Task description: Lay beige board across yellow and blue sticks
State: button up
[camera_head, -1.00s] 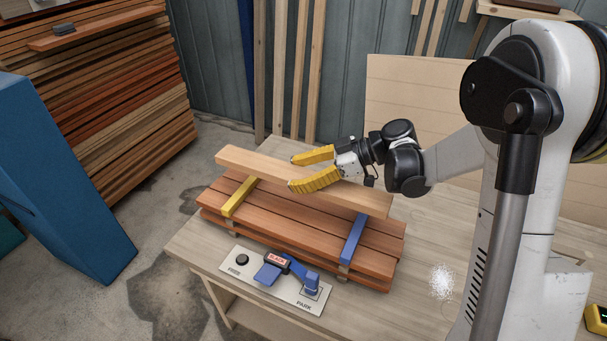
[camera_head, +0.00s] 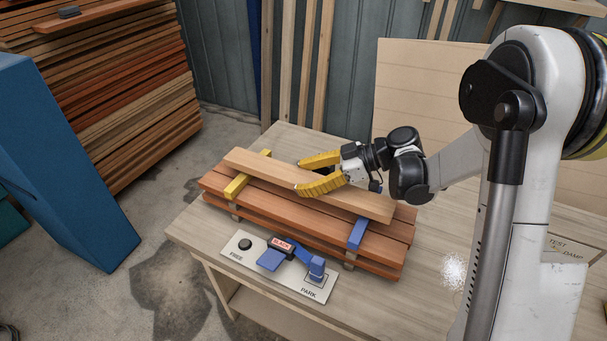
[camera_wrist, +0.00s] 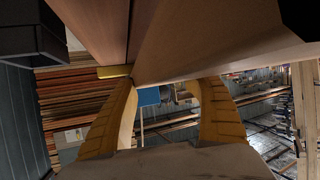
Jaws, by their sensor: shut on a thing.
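The beige board (camera_head: 368,202) lies lengthwise above the dark red board stack, over both sticks. My gripper (camera_head: 300,177) is shut on the board near its middle, with one yellow finger on each long side. The yellow stick (camera_head: 235,187) shows on both sides of the board at the left. I cannot tell whether the board touches the sticks. The wrist view shows the board (camera_wrist: 220,35) close above the fingers and the yellow stick (camera_wrist: 113,71) beside it.
The dark red stack (camera_head: 300,230) sits on a pale workbench (camera_head: 420,290). A panel (camera_head: 245,262) with a blue lever, marked FREE and PARK, lies in front of it. A blue cabinet (camera_head: 60,160) and a lumber pile (camera_head: 110,90) stand at left.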

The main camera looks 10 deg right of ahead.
jog(key=shift+f+b, duration=0.55)
jog(key=shift+f, duration=0.1)
dwell(0.4)
jog(key=o, duration=1.5)
